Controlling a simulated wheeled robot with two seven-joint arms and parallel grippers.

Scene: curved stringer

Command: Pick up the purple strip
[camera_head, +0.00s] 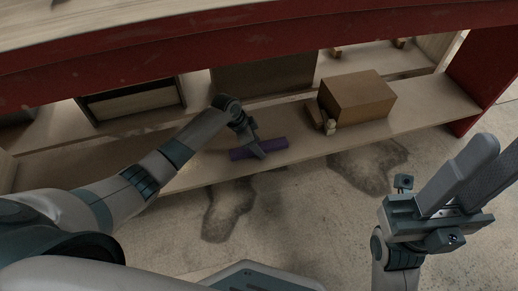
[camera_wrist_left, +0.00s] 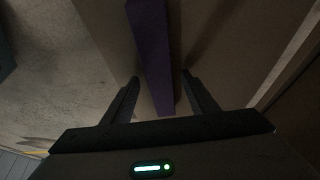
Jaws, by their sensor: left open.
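The purple strip (camera_head: 274,146) lies on the lower wooden shelf near its front edge. In the left wrist view the strip (camera_wrist_left: 153,52) runs from the top edge down to between the two fingers. My left gripper (camera_head: 259,153) reaches down over the strip. In the wrist view my left gripper (camera_wrist_left: 160,88) is open, with a finger on each side of the strip's near end and a gap on both sides. My right gripper (camera_head: 465,172) is raised at the right, away from the shelf, with its fingers pointing up; the gap between them is unclear.
A brown cardboard box (camera_head: 357,97) stands on the lower shelf (camera_head: 400,125) to the right of the strip, with small objects at its left side. A red beam (camera_head: 250,38) crosses above the shelf. A dark-framed crate (camera_head: 130,101) stands at the left. The stained floor in front is clear.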

